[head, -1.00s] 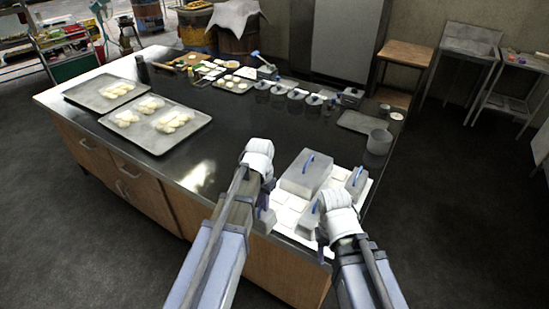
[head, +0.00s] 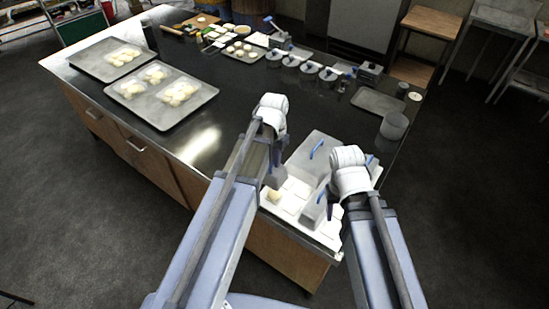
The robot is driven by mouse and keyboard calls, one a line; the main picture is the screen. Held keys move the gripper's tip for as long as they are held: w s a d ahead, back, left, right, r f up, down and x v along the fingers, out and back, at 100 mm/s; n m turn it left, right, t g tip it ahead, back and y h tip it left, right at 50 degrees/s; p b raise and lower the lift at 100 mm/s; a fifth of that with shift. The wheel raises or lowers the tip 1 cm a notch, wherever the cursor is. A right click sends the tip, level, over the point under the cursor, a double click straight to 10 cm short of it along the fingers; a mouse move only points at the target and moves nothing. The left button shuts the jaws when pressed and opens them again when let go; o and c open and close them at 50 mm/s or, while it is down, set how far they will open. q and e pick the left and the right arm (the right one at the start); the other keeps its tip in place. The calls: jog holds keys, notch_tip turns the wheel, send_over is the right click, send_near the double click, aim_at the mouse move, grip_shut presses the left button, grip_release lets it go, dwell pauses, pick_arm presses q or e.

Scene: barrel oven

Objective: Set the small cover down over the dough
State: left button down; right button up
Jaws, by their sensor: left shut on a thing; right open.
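My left gripper (head: 274,166) is over the left part of the white board (head: 328,232) and is shut on the small grey cover (head: 279,179). My arm hides the grip and much of this cover. A pale yellow lump of dough (head: 273,196) shows just below the cover, near the board's left end; whether they touch I cannot tell. My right gripper (head: 335,207) is open, beside another small grey cover (head: 312,211) with a blue handle.
A large grey cover (head: 312,155) with a blue handle stands between my grippers. A grey pot (head: 394,126) is to the right. Trays of dough (head: 160,115) lie at the left. The dark counter (head: 215,125) between is clear.

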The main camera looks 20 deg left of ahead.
aim_at(275, 170)
pick_arm(q)
jog(key=shift+f+b, duration=5.25)
jog(key=shift+f, duration=0.15)
jog(key=shift+f+b, duration=0.45)
jog(key=c, duration=0.8)
grip_release()
notch_tip(275, 170, up, 8)
jog(key=p, duration=0.8)
jog(key=shift+s+d+f, duration=0.2)
jog(key=shift+s, duration=0.1)
jog(key=shift+y, duration=0.6)
jog(key=s+d+f+b, duration=0.1)
jog(key=s+d, duration=0.2)
jog(key=s, duration=0.1)
jog(key=s+d+f+b, duration=0.1)
jog(key=s+d, duration=0.2)
jog(key=s, duration=0.2)
jog(key=s+d+f+b, duration=0.1)
jog(key=s+d, duration=0.3)
jog(key=s, duration=0.1)
jog(key=shift+b, duration=0.35)
